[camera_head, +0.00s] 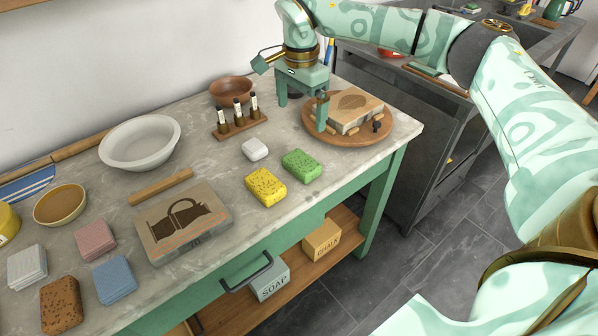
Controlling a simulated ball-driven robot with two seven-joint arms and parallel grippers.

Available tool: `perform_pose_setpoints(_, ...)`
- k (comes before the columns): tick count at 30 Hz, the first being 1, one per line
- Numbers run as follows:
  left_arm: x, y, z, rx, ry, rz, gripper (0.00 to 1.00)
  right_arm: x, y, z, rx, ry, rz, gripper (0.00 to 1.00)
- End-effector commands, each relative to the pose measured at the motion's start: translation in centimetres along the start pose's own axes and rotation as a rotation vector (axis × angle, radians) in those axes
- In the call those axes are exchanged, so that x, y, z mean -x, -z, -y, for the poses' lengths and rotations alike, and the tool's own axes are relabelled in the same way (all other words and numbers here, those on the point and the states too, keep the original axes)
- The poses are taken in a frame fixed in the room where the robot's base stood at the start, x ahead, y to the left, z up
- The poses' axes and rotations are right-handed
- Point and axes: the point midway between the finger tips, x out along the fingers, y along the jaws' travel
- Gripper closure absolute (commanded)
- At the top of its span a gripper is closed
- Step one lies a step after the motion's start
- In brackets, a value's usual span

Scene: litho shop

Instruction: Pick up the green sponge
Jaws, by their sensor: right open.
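The green sponge (302,165) lies flat on the stone worktop (330,180), close to its front edge. A yellow sponge (266,187) lies just left of it, with a small gap between them. My right gripper (302,114) is open, fingers pointing down, behind the green sponge in the picture. One finger is in front of the round wooden board's left side and the other is farther left. The green sponge is fully visible. My left gripper is not in view.
A carved stone block (356,111) rests on the round board (377,136). A white block (255,149), a rack of small bottles (240,127) and a brown bowl (231,90) stand nearby. A large stone with a jug picture (182,222) lies left. Bare worktop surrounds the sponges.

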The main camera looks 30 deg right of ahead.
Motion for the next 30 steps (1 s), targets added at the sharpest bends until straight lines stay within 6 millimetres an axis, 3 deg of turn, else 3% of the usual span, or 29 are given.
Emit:
perform_pose_setpoints(12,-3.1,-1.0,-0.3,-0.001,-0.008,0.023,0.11,-9.5,0.0,-0.1,0.0,-0.005,0.001,0.0)
perform_pose_setpoints(20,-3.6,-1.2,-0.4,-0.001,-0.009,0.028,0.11,-11.2,0.0,-0.1,0.0,-0.001,0.001,0.0)
perform_pose_setpoints(30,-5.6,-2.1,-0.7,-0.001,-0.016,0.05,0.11,-16.1,-0.1,-0.5,0.0,-0.003,0.001,0.0)
